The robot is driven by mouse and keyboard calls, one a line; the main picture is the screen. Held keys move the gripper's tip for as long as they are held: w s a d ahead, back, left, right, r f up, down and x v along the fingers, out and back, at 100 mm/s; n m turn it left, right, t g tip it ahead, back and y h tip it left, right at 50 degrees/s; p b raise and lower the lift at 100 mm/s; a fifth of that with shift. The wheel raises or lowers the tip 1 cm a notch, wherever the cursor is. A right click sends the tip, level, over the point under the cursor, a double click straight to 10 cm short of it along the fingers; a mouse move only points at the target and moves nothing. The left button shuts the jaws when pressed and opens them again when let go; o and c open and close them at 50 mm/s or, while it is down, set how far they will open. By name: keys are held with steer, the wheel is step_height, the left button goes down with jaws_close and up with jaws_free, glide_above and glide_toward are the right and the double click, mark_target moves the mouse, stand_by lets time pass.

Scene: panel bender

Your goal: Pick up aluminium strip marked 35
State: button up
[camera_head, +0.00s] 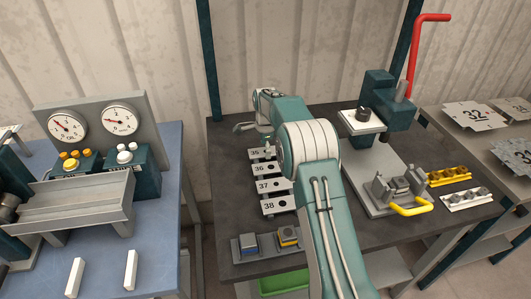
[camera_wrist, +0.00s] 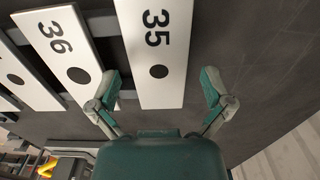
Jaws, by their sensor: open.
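The aluminium strip marked 35 (camera_wrist: 160,35) is a pale flat plate with a black number and a round hole. In the wrist view it lies between the two spread fingers of my gripper (camera_wrist: 165,90), with a gap on both sides. In the head view the strip marked 35 (camera_head: 257,154) is at the far end of a row of strips, partly hidden by my arm. My gripper (camera_head: 250,128) is at the row's far end there, its fingers small and partly hidden. It is open and empty.
The strip marked 36 (camera_wrist: 62,45) lies close beside strip 35, left of the left finger. Strips 37 (camera_head: 275,186) and 38 (camera_head: 278,206) follow nearer. A red-handled press (camera_head: 385,95) stands right on the dark bench (camera_head: 235,215).

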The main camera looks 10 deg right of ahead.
steer(key=shift+f, duration=0.2)
stand_by(0.6)
steer(key=shift+c, duration=0.3)
steer(key=c, duration=1.1)
